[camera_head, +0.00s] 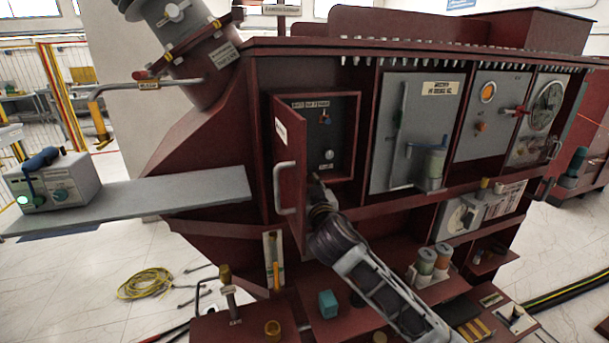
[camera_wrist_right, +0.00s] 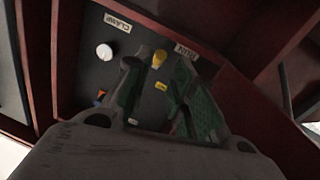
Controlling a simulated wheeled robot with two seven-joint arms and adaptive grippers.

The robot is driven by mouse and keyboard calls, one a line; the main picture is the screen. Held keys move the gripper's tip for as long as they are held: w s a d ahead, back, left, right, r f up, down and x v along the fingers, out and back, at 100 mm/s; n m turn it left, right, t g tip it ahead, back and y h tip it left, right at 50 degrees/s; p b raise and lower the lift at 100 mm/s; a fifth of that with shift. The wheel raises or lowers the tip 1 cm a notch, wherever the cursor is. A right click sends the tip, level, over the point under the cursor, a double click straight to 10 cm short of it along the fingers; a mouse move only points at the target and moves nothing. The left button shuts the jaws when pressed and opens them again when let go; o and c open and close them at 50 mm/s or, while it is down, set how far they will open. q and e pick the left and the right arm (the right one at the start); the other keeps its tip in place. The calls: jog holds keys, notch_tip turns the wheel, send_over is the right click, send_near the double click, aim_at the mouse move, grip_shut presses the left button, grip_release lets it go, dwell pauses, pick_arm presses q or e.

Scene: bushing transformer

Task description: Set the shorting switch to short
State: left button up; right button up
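An open box with a dark panel (camera_head: 308,145) is set in the maroon transformer cabinet. The panel carries an orange-and-blue switch (camera_head: 325,118) near its top and a pale knob (camera_head: 328,155) lower down. I cannot read which is the shorting switch. My right gripper (camera_head: 318,184) is at the lower edge of this box. In the right wrist view the gripper (camera_wrist_right: 165,68) is open, with green-padded fingers. A yellow knob (camera_wrist_right: 159,58) shows between the fingertips; contact is unclear. A white knob (camera_wrist_right: 104,52) and an orange part (camera_wrist_right: 100,95) lie left of them. My left gripper is not in view.
The box's hinged door (camera_head: 288,175) stands open at left, with a grey handle (camera_head: 281,188). A grey shelf (camera_head: 190,190) holds an instrument box (camera_head: 55,185). Maroon cabinet walls crowd the gripper. A yellow cable coil (camera_head: 146,283) lies on the floor.

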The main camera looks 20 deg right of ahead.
jog(key=shift+w+d+p, duration=0.2)
jog(key=shift+w, duration=1.6)
jog(key=shift+w+d+p, duration=0.15)
jog(key=shift+w, duration=1.65)
grip_shut()
